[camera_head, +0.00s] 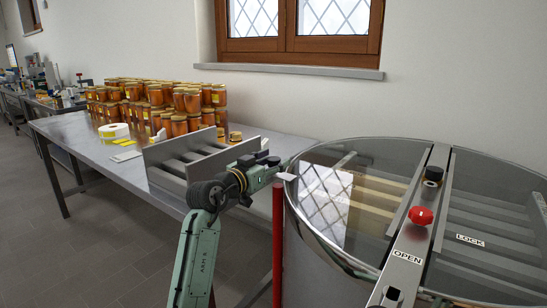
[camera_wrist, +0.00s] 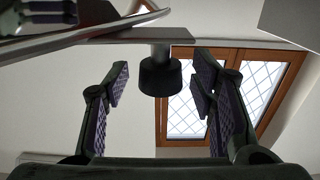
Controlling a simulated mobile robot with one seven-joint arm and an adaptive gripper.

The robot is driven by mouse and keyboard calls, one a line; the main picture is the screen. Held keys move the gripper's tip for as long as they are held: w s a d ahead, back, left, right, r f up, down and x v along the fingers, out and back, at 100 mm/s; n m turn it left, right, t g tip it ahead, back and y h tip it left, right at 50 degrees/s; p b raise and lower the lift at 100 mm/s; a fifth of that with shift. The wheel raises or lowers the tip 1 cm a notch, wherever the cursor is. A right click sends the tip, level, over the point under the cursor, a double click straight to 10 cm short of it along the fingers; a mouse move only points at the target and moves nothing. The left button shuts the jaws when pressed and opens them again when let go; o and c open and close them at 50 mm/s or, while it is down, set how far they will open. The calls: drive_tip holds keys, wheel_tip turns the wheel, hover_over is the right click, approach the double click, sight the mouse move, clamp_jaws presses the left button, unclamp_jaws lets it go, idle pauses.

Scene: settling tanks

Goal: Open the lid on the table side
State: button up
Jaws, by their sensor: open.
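The round steel tank (camera_head: 325,240) stands at the right with a see-through lid (camera_head: 335,195) on its table side. That lid lies flat and closed. A small pale tab (camera_head: 286,177) sticks out at the lid's outer edge, towards the table. My gripper (camera_head: 268,160) is beside this edge, at the tank's left rim. In the wrist view, my gripper's two fingers (camera_wrist: 161,78) are spread and empty. A black knob (camera_wrist: 160,75) on a short stem under a flat grey bar appears between them, with gaps on both sides. The head view does not show this knob clearly.
A metal table (camera_head: 85,135) with many honey jars (camera_head: 160,100) runs along the wall. A grey slotted rack (camera_head: 185,160) stands close behind my arm. A red post (camera_head: 278,245) rises beside the tank. The central bar carries a red knob (camera_head: 420,215).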

drive_tip(key=shift+w+d, duration=0.15)
drive_tip(key=shift+w, duration=0.15)
drive_tip(key=shift+c, duration=0.2)
clamp_jaws()
idle(0.3)
